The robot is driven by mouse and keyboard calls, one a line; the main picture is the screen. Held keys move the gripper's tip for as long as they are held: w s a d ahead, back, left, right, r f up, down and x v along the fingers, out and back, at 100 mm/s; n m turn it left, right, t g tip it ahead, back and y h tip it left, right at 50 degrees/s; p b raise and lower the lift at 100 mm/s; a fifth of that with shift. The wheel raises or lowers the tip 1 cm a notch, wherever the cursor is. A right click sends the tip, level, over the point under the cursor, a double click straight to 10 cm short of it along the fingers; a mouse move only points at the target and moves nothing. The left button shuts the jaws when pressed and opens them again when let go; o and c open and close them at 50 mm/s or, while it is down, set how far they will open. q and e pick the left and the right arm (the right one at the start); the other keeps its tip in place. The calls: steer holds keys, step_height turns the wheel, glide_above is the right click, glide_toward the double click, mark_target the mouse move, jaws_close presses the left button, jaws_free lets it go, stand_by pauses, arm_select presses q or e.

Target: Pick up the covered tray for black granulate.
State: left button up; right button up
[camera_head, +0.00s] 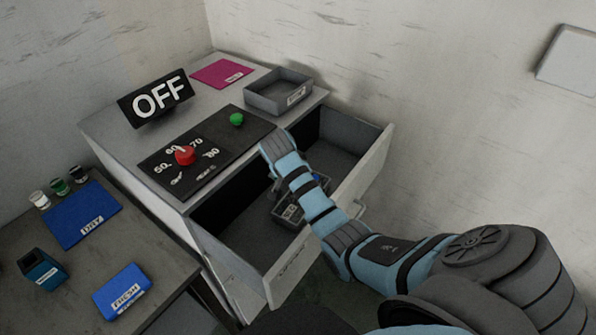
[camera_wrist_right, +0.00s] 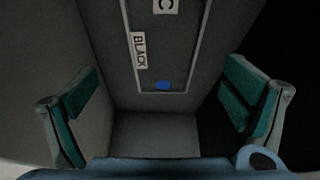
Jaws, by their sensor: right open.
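The covered tray for black granulate (camera_wrist_right: 172,55) shows in the right wrist view as a dark grey, rimmed rectangle with a white BLACK label, a second label cut off at the top, and a blue spot near its end. In the head view the tray (camera_head: 288,212) lies inside the open drawer, partly hidden by my right arm. My right gripper (camera_wrist_right: 160,112) is open, its teal-padded fingers apart, one on each side of the tray's near end in the picture. Nothing is between the pads. My left gripper is not in view.
The drawer (camera_head: 372,165) stands pulled out of the grey cabinet (camera_head: 110,125), its walls around the tray. On top are an open grey tray (camera_head: 262,103), a pink mat (camera_head: 222,73), an OFF sign (camera_head: 157,98) and a dial panel (camera_head: 165,172). A side table (camera_head: 125,240) stands left.

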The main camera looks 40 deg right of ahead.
steer(key=x, duration=0.2)
steer(key=b+x, duration=0.1)
steer(key=x, duration=0.5)
steer(key=shift+w+a+f+b, duration=0.2)
steer(key=shift+a+b, duration=0.2)
steer(key=shift+r, duration=0.1)
steer(key=c, duration=1.7)
